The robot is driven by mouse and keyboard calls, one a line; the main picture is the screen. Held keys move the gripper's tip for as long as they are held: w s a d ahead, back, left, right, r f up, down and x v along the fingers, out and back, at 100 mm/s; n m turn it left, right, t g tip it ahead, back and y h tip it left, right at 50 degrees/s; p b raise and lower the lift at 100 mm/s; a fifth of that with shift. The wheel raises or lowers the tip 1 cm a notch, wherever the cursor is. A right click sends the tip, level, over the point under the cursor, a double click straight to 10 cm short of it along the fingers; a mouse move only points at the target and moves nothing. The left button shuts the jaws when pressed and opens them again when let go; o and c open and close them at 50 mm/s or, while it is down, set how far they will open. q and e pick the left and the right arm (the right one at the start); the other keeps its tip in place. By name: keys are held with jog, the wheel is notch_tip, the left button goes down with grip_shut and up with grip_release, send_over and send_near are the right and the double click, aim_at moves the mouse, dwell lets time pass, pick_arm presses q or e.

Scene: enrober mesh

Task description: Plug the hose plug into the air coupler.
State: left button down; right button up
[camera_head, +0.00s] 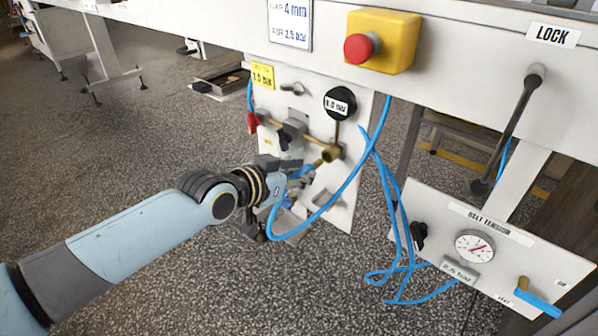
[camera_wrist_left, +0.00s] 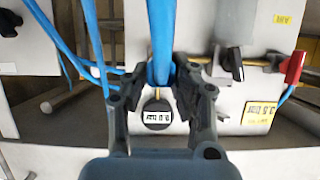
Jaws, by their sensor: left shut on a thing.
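My left gripper (camera_head: 298,176) comes in from the left and is shut on the hose plug at the end of the blue hose (camera_head: 347,185). The brass air coupler (camera_head: 331,153) sits on the white panel below the black gauge, just up and right of the fingers. The plug is mostly hidden by the fingers, and I cannot tell whether its tip touches the coupler. In the left wrist view, the fingers (camera_wrist_left: 161,84) close around a thick blue piece (camera_wrist_left: 162,40); the coupler is hidden behind it. My right gripper is out of view.
The panel (camera_head: 340,205) carries a black gauge (camera_head: 340,103), a red lever (camera_head: 253,123) and a dark valve handle (camera_head: 291,134). A red emergency button (camera_head: 360,48) sits above. Blue hose loops hang right of the panel, near a lower board with a dial (camera_head: 475,246).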

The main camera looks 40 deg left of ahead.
aim_at(312, 165)
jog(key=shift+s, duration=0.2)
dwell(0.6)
pick_arm(q)
jog(key=shift+w+d+b, duration=0.1)
jog(key=shift+w+b, duration=0.25)
jog(key=shift+w, duration=0.95)
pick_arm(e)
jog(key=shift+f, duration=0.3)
pick_arm(q)
jog(key=shift+w+d, duration=0.1)
jog(key=shift+w, duration=0.8)
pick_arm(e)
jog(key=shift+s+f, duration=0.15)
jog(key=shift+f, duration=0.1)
pick_arm(q)
jog(key=shift+s, duration=0.15)
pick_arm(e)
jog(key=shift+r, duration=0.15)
pick_arm(q)
jog(key=shift+s+r, duration=0.1)
jog(key=shift+s, duration=0.55)
jog(key=shift+s+p, duration=0.55)
jog(key=shift+s, duration=0.5)
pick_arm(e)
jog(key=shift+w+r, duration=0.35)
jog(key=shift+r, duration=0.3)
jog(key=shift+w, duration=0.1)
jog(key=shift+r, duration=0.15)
